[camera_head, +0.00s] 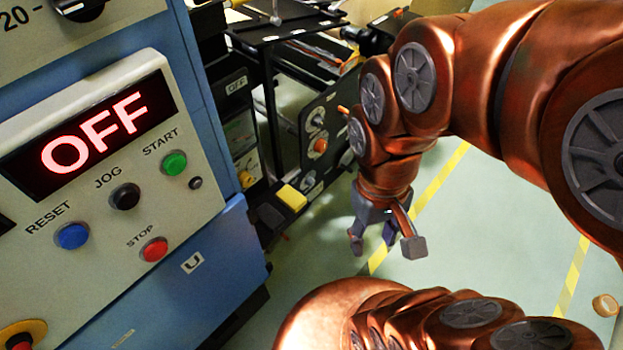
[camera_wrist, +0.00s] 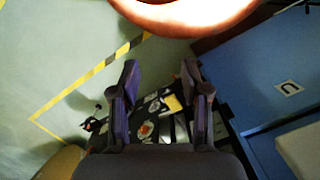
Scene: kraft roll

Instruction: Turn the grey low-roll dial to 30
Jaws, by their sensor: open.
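A dark dial (camera_head: 80,8) with a pale pointer line is cut off by the top left edge of the head view. The mark "20" stands left of it; its name label and other marks are out of view, so I cannot tell if it is the grey low-roll dial. My gripper (camera_head: 374,238) hangs right of the control panel, well apart from it, pointing down over the floor. In the wrist view my gripper (camera_wrist: 160,82) has its two fingers apart with nothing held between them.
The blue cabinet (camera_head: 225,245) carries a red OFF display (camera_head: 95,130), a green START button (camera_head: 174,163), a black JOG button (camera_head: 125,196), a blue RESET button (camera_head: 73,236) and a red STOP button (camera_head: 154,249). Black machinery (camera_head: 320,135) stands behind. Taped floor (camera_head: 440,265) is open at right.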

